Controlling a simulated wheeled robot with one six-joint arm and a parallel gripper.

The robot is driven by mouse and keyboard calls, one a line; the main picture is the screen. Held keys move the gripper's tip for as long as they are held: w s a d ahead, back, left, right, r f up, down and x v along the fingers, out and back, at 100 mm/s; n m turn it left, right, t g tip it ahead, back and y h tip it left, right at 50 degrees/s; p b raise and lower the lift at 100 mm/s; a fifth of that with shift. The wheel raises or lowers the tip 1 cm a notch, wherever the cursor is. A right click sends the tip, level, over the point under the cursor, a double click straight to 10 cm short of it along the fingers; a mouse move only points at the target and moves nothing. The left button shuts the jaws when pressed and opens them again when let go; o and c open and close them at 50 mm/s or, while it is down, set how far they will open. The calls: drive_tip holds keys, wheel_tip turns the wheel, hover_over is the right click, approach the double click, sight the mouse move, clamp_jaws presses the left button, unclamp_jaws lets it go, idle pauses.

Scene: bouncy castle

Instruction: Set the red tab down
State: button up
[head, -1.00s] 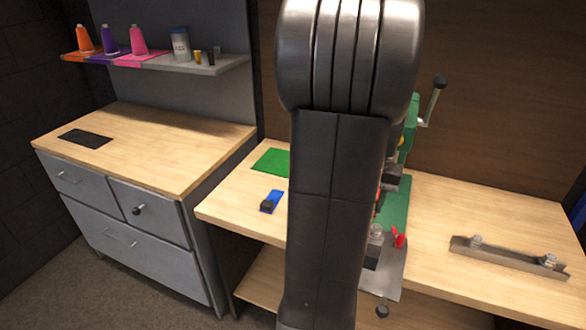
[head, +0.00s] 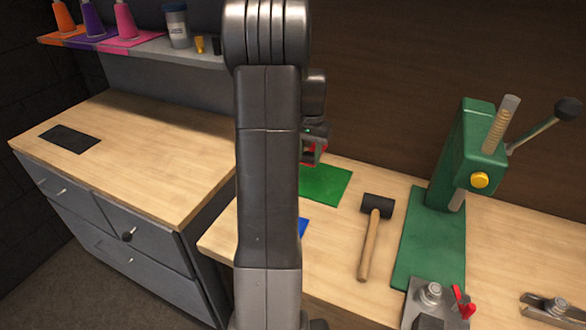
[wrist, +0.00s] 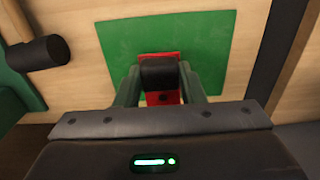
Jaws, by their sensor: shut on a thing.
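The red tab (wrist: 171,98) is a small red plate with a black block on top. My gripper (wrist: 159,76) is shut on that block, one finger on each side. In the head view the gripper (head: 316,138) and the red tab (head: 311,156) show just right of my arm, at the back of the green mat (head: 325,185). The wrist view shows the tab over the green mat (wrist: 205,45), near its lower middle. I cannot tell whether the tab touches the mat.
A blue tab (head: 303,227) is mostly hidden behind my arm. A mallet (head: 370,240) lies right of the mat.

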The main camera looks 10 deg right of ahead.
drive_tip(key=f, duration=0.3)
drive_tip(key=w+f, duration=0.1)
drive_tip(key=f, duration=0.1)
drive_tip(key=shift+a+f, duration=0.25)
drive_tip(key=shift+f, duration=2.45)
drive_tip(key=o, duration=1)
wheel_tip(320, 180, up, 12)
drive_tip(key=shift+r, duration=0.15)
